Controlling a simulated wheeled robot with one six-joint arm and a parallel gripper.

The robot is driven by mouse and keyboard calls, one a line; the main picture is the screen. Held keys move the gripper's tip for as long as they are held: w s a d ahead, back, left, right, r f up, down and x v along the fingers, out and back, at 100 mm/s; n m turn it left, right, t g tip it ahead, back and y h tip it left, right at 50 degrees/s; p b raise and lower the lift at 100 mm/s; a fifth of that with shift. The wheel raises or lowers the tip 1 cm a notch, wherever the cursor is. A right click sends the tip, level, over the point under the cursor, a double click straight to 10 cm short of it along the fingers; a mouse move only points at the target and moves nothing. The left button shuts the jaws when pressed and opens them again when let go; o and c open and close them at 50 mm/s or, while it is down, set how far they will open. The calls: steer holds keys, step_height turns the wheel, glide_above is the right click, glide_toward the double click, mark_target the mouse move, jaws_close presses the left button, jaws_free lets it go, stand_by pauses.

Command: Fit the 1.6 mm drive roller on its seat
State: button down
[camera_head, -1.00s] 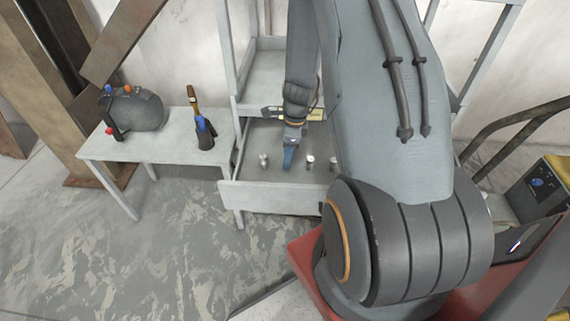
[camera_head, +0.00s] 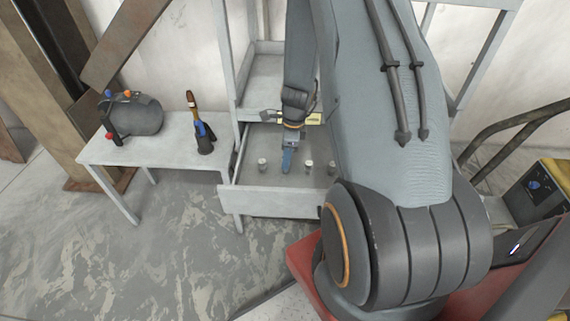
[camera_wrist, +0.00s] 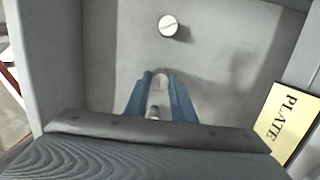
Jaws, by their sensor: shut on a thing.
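My gripper (camera_head: 287,160) reaches down into an open grey drawer (camera_head: 270,201). In the wrist view its blue fingers (camera_wrist: 161,82) are shut on a small silver part (camera_wrist: 160,84), which is mostly hidden between them. I cannot tell whether this part is the 1.6 mm drive roller or whether it touches the drawer floor. A short silver cylinder (camera_head: 262,164) stands left of the gripper, and another (camera_head: 310,167) stands to its right. A third (camera_head: 332,168) is partly behind my arm. One round slotted top (camera_wrist: 168,25) shows ahead of the fingers. No roller seat can be made out.
A yellow PLATE label (camera_wrist: 280,122) is right of the drawer in the wrist view. A grey side table (camera_head: 170,150) at left carries a dark rounded unit (camera_head: 140,115) and a dark stand with an orange-brown handle (camera_head: 204,137). The drawer walls surround my gripper closely.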

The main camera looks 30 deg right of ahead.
steer(key=shift+r+p, duration=2.65)
steer(key=shift+p, duration=0.15)
